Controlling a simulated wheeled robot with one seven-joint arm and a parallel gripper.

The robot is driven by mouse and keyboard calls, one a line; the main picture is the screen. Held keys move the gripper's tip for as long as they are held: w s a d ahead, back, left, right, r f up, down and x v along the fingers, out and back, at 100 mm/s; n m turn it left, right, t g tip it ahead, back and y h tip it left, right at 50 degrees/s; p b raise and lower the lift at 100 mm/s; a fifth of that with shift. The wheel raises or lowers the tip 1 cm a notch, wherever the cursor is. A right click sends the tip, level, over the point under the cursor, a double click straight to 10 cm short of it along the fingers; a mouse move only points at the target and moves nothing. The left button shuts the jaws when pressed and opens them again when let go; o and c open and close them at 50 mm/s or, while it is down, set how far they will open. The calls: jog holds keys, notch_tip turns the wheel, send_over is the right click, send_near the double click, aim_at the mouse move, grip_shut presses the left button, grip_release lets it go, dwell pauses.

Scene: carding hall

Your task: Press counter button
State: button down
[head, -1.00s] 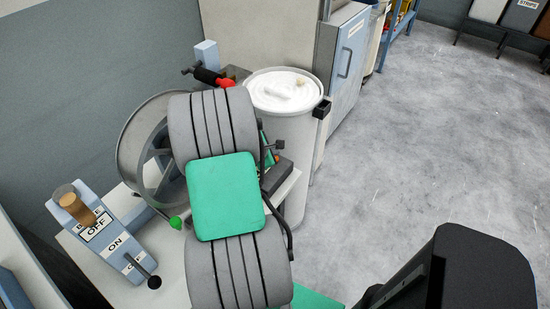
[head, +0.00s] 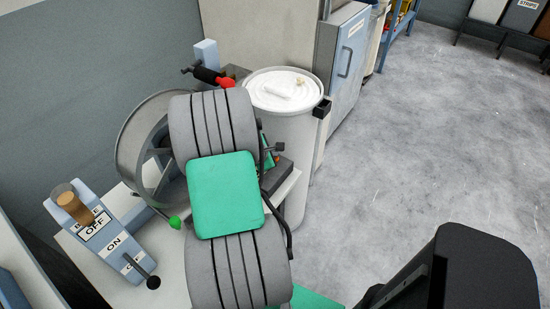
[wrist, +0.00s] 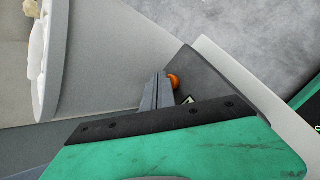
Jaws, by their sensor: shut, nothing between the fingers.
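In the wrist view, an orange domed button (wrist: 174,81) sticks up from a dark grey box (wrist: 205,85) on a pale ledge. My gripper (wrist: 158,80) is shut and empty, its grey fingertips pointing toward the button. The tips appear just left of the button and partly overlap its edge; I cannot tell whether they touch it. In the head view, the dark box (head: 283,169) shows at the right of my arm. My arm hides most of my gripper and the button there.
A tall bin (head: 298,130) with white fibre stands just behind the box. A large grey wheel (head: 128,150) is left of my arm. A switch panel (head: 110,238) with a black-knobbed lever is at the lower left. Open floor (head: 430,130) lies to the right.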

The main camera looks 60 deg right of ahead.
jog(key=shift+f, duration=0.3)
dwell(0.5)
jog(key=shift+r+p, duration=0.65)
jog(key=shift+r, duration=0.2)
jog(key=shift+r, duration=0.1)
notch_tip(320, 180, up, 5)
jog(key=p, duration=0.4)
dwell(0.4)
